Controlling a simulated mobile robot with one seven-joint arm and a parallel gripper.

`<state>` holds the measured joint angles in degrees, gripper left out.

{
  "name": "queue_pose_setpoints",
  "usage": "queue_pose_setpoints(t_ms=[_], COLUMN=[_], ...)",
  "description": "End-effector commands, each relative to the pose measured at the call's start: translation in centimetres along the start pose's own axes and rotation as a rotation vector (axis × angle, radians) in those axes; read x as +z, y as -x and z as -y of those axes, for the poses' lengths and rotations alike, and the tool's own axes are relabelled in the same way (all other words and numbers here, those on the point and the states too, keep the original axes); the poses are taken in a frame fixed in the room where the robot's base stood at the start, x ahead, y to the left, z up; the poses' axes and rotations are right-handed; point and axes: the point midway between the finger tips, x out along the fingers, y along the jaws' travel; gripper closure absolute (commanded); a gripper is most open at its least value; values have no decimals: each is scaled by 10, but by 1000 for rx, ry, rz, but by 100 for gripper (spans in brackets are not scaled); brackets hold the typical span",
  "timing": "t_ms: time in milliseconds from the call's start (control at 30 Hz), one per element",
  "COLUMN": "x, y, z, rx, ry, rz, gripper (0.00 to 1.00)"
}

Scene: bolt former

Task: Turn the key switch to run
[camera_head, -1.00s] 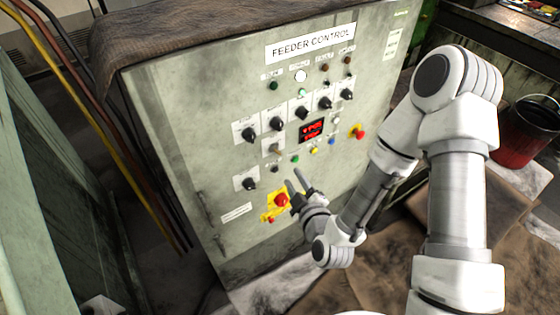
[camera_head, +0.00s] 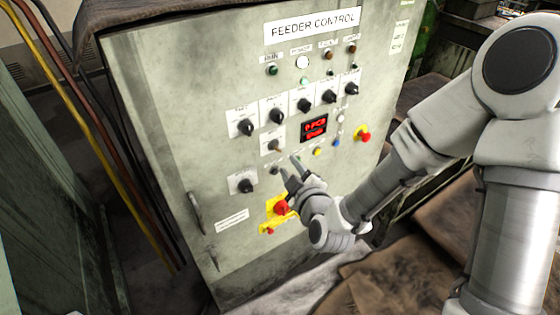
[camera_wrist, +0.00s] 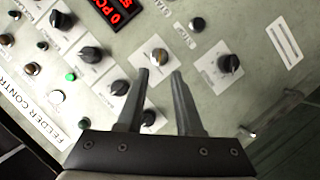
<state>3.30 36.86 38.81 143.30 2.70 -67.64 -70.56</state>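The key switch (camera_head: 275,146) is a small brass-coloured knob on a white plate, below the row of black selector knobs on the feeder control panel. My gripper (camera_head: 289,166) is in front of the panel, just below and right of the switch in the head view. In the wrist view the key switch (camera_wrist: 157,57) shows just beyond the fingertips, roughly between them. My gripper (camera_wrist: 162,72) is open, with an empty gap between its two fingers. I cannot tell how far the tips are from the panel, but no contact shows. The switch's position marks are too small to read.
Black selector knobs (camera_head: 304,105) sit above. Another black knob (camera_head: 244,185) is lower left. A red emergency button (camera_head: 281,208) on yellow is below my gripper, and another red button (camera_head: 363,136) is at right. A red display (camera_head: 314,128) is right of the switch.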

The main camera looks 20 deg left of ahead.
Motion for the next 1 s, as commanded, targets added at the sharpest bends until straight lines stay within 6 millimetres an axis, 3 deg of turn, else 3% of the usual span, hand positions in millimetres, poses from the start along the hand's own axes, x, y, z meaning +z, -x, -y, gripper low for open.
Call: queue_pose_setpoints(t_ms=[500,967,1000], x=[-1,-1,-1], y=[-79,-92,-92], z=[0,0,0], rx=[0,0,0], ry=[-3,0,0], rz=[-2,-1,-1], gripper=[65,65,69])
